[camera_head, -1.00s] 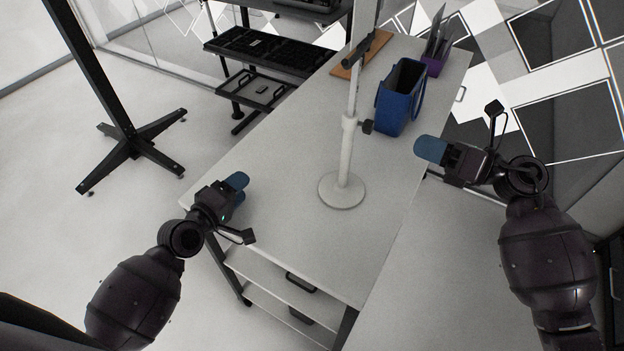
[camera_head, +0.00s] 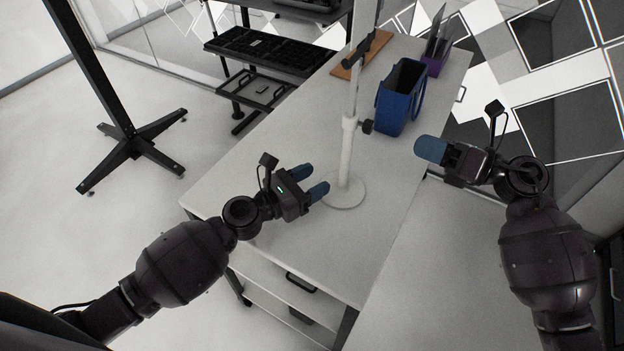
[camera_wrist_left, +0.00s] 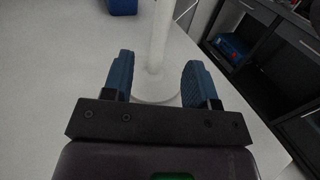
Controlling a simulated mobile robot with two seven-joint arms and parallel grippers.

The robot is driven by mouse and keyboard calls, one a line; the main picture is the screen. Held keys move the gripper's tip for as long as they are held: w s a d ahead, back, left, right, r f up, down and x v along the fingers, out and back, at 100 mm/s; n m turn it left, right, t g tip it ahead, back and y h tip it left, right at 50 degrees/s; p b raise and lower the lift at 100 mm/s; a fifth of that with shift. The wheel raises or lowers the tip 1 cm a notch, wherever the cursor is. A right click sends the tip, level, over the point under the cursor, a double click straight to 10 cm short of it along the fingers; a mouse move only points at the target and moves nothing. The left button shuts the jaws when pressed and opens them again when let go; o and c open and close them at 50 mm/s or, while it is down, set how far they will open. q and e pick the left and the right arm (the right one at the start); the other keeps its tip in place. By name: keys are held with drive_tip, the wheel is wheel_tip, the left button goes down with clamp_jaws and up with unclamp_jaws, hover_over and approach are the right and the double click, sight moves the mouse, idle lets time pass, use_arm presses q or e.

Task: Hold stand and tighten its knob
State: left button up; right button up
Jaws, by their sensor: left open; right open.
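The white stand (camera_head: 346,150) is upright on the table, with a round base (camera_head: 344,193) and a tall pole. Its dark knob (camera_head: 367,126) sticks out to the right of the collar on the pole. My left gripper (camera_head: 315,180) is open just left of the pole, low above the base, and holds nothing. In the left wrist view the stand's pole (camera_wrist_left: 158,45) shows beyond and between the two blue fingers, with no contact visible. My right gripper (camera_head: 431,149) is at the table's right edge, apart from the stand; it is open and empty.
A blue bin (camera_head: 398,100) stands on the table (camera_head: 395,175) behind the knob. A purple holder (camera_head: 433,66) and a brown board (camera_head: 368,52) are farther back. A black shelf cart (camera_head: 262,52) stands beyond the table's left edge. The table's front part is clear.

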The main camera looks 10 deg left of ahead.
sight(341, 166)
use_arm(q)
drive_tip(key=x, duration=1)
drive_tip(key=shift+w+d, duration=0.25)
drive_tip(key=shift+d, duration=0.1)
